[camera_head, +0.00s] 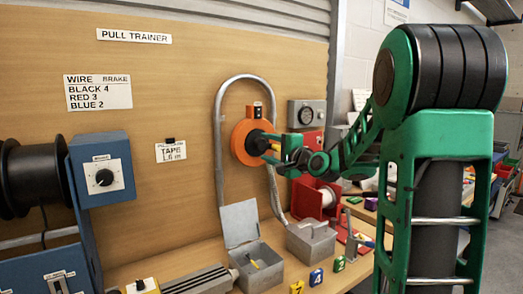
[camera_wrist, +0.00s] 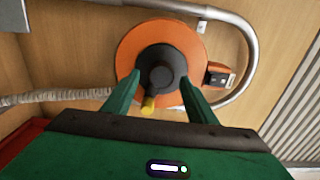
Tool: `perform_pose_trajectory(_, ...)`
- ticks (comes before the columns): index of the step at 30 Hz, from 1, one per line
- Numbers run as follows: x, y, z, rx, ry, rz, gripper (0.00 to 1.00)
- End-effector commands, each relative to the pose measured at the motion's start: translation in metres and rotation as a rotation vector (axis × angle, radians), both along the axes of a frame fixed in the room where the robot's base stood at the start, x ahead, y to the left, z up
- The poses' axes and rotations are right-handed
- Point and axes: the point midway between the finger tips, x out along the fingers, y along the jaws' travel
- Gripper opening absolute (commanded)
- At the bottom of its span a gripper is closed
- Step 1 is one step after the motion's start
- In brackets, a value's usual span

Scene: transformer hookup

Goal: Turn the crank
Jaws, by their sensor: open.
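The crank is on an orange round reel (camera_head: 245,141) mounted at the wooden board, inside a loop of grey conduit.
Grey conduit (camera_head: 219,130) loops around the reel. A grey gauge box (camera_head: 306,114) hangs to its right. Below on the bench stand an open grey box (camera_head: 259,266), another grey box (camera_head: 311,241) and a red spool holder (camera_head: 308,198). A blue box with a knob (camera_head: 103,176) is at left.

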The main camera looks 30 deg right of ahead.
Motion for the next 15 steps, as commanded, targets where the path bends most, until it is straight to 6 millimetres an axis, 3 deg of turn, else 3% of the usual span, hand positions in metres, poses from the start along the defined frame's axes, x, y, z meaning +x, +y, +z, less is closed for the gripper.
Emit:
perform_pose_trajectory(7,-0.048,-0.005,-0.001,0.002,0.001,-0.005,0.52)
perform_pose_trajectory(15,-0.074,-0.006,-0.001,0.000,0.002,-0.003,0.52)
